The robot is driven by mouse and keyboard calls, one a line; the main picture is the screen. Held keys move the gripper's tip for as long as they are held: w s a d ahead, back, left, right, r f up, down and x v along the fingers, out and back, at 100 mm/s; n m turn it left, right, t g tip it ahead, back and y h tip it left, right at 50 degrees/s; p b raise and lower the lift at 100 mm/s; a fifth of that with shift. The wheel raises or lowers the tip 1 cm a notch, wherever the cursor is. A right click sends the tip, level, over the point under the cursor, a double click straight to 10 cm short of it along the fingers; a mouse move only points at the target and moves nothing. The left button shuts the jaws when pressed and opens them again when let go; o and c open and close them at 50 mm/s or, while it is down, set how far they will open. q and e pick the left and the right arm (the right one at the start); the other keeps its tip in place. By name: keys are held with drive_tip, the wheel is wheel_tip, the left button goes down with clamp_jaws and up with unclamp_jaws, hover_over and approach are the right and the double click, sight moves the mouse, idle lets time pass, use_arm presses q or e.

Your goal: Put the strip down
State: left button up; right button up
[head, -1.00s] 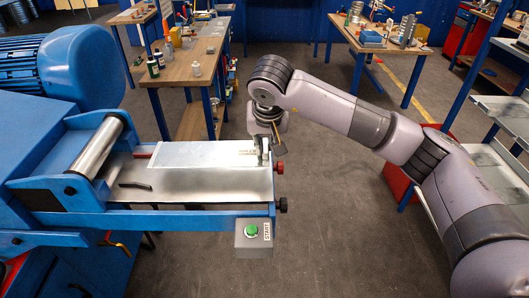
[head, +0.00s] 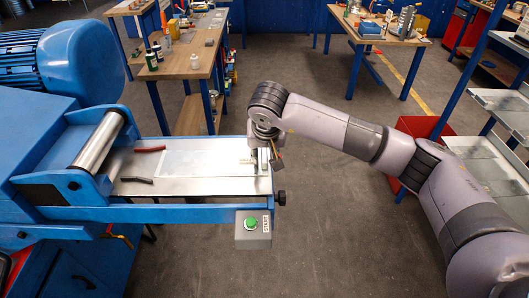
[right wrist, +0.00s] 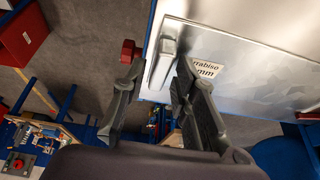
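The strip, a thin pale metal sheet (head: 200,163), lies flat on the feed table of the blue machine. Its label (right wrist: 206,69) shows close up in the right wrist view. My right gripper (head: 262,160) is at the strip's right end, pointing down. In the right wrist view its fingers (right wrist: 158,80) are spread apart, with a small grey metal bar (right wrist: 162,60) visible beyond the gap between them. One finger is beside the label. I cannot tell whether a finger touches the strip. My left gripper is not in view.
The feed table (head: 190,187) has a roller (head: 100,143) at its left, a red bar (head: 150,149) and a black bar (head: 138,180) on top. A green start button (head: 250,224) is at the front right.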

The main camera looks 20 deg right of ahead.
drive_tip(key=shift+o, duration=0.5)
drive_tip(key=shift+r, duration=0.15)
drive_tip(key=shift+s+r, duration=0.15)
drive_tip(key=shift+r, duration=0.25)
drive_tip(key=d+b+v, duration=0.1)
drive_tip(key=b+v, duration=0.2)
drive_tip(key=v, duration=0.8)
drive_tip(key=shift+a+b, duration=0.3)
drive_tip(key=shift+a, duration=0.2)
